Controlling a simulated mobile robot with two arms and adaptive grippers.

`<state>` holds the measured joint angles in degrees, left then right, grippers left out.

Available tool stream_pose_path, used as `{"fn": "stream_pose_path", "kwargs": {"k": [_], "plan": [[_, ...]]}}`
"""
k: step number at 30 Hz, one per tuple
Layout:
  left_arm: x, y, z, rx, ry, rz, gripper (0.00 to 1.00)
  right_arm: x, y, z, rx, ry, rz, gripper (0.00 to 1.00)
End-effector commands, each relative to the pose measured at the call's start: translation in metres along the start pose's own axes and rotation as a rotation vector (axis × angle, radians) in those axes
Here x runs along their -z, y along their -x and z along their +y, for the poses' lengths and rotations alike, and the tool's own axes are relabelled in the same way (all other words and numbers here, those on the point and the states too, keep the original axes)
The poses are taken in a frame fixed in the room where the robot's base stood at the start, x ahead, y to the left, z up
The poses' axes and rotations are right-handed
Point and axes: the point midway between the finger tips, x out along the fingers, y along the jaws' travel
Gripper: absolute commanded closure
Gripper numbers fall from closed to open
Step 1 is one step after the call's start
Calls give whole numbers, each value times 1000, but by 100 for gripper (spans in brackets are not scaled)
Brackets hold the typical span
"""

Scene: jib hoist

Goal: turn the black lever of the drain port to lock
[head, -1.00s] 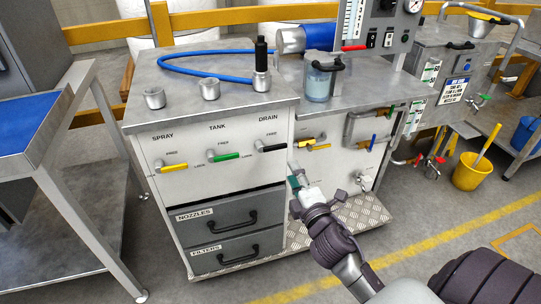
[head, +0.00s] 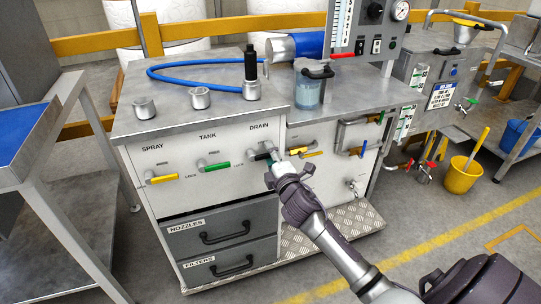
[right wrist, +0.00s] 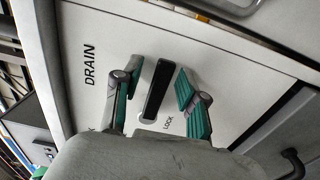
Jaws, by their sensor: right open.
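The black lever (head: 261,157) of the drain port is on the white front panel, under the DRAIN label (head: 259,126). In the head view my right gripper (head: 273,158) is at it and hides much of it. In the right wrist view the black lever (right wrist: 157,90) lies between the two green-padded fingers of my right gripper (right wrist: 158,98). The fingers are open, one on each side of the lever, with visible gaps. My left gripper is not in view.
The yellow spray lever (head: 162,179) and green tank lever (head: 215,167) are on the same panel, to the left. Yellow-handled valves (head: 312,153) are close on the right. Grey drawers (head: 222,230) are below. A blue hose (head: 190,67) lies on the bench top.

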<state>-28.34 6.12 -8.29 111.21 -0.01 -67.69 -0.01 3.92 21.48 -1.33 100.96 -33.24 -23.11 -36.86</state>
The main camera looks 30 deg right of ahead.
Motion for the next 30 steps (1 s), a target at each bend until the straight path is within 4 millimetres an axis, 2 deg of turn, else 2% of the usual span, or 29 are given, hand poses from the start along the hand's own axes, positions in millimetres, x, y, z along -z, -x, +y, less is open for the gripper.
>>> {"fn": "stream_pose_path", "kwargs": {"k": [1, 6, 9, 23, 30], "plan": [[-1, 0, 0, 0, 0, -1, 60, 0, 0, 0, 0, 0, 0, 58], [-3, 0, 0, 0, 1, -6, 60, 0, 0, 0, 0, 0, 0, 87], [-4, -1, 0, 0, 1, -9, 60, 0, 0, 0, 0, 0, 0, 100], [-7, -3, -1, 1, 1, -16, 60, 0, 1, -1, 1, -12, 0, 100], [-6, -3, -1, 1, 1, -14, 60, 0, 0, -6, 2, -102, -1, 100]]}}
